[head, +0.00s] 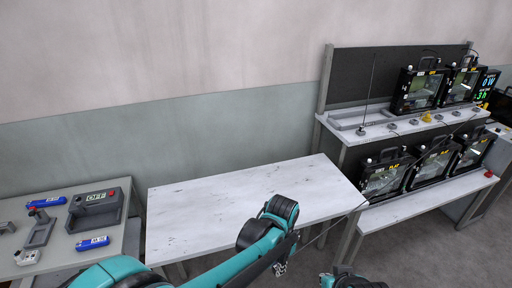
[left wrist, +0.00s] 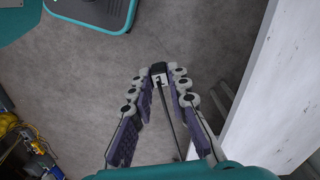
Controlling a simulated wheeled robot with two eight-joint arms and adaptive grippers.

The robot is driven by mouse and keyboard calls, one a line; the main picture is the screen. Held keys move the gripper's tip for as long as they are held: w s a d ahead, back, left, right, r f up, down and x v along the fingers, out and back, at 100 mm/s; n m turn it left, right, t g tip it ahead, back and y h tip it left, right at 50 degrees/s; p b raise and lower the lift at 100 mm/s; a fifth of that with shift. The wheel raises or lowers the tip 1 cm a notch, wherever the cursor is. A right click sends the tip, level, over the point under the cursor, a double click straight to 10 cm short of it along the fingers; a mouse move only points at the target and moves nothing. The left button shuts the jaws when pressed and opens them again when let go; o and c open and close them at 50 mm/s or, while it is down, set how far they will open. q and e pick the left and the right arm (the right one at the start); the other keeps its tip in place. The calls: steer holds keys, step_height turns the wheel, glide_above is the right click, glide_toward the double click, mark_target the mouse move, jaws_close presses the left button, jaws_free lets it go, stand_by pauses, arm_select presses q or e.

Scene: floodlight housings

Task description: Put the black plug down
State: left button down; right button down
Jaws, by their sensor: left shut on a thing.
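The black plug (left wrist: 158,69) shows in the left wrist view, small and dark with a pale part, between the tips of my left gripper (left wrist: 159,77). The two purple-padded fingers converge on it. A thin dark cable runs from the plug back between the fingers. In the head view my left gripper (head: 280,267) hangs low in front of the white middle table (head: 190,235), and the plug itself is too small to make out. In the left wrist view the plug is over grey floor, beside the pale tabletop (left wrist: 270,90).
The middle table is bare. A dark cable (head: 335,222) runs from near my left gripper toward the right bench (head: 430,195), which holds several black floodlights (head: 385,178).

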arm_select(q)
steer(key=a+f+n+b, duration=0.1)
steer(key=a+f+n, duration=0.2)
steer(key=a, duration=0.5)
steer(key=w+a+f+n+b, duration=0.1)
steer(key=a+f+n, duration=0.2)
steer(key=a, duration=0.5)
steer(key=w+a+f+n+b, duration=0.1)
steer(key=a+f+n, duration=0.3)
steer(key=a, duration=0.4)
steer(key=shift+w+n+b, duration=0.15)
steer(key=shift+n+b, duration=0.15)
steer(key=shift+n, duration=0.5)
steer(key=shift+r, duration=0.1)
